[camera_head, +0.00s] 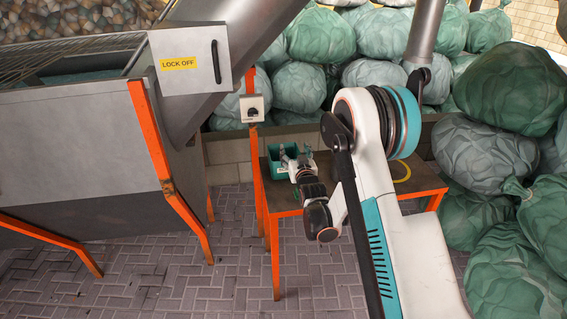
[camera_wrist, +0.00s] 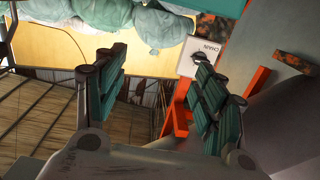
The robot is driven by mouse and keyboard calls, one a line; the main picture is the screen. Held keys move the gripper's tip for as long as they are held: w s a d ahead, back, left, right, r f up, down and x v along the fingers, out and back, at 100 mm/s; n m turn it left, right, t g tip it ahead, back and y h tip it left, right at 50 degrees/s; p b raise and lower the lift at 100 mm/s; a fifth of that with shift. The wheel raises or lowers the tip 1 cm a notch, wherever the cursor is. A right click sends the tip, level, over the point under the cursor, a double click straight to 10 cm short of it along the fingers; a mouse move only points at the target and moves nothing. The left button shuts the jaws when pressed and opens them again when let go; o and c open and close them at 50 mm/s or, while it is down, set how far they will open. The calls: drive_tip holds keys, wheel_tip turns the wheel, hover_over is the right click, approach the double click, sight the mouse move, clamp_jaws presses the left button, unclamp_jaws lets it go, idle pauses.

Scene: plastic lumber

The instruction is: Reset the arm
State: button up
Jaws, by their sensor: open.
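My gripper (camera_wrist: 160,85) is open in the wrist view, with its two teal-padded fingers well apart and nothing between them. In the head view my gripper (camera_head: 300,162) is small and partly hidden by my wrist links. It is at or in front of a teal bin (camera_head: 274,166) on the orange-legged table (camera_head: 281,201); I cannot tell whether it touches the bin. My white and teal arm fills the right middle of the head view and hides part of the table.
A grey hopper machine (camera_head: 90,150) with orange legs and a "LOCK OFF" cabinet (camera_head: 188,62) stands at left. A white switch box (camera_head: 252,108) is on an orange post; it also shows in the wrist view (camera_wrist: 200,58). Green sacks (camera_head: 480,155) are piled behind and right. Brick floor is clear in front.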

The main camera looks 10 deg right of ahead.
drive_tip(key=shift+r, duration=0.1)
drive_tip(key=s+r+g, duration=0.5)
drive_tip(key=s+r, duration=1.1)
drive_tip(key=r, duration=0.1)
drive_tip(key=s+f+g, duration=0.2)
drive_tip(key=s+g, duration=0.3)
drive_tip(key=s, duration=2.7)
drive_tip(key=shift+s+f, duration=0.25)
drive_tip(key=shift+s, duration=0.05)
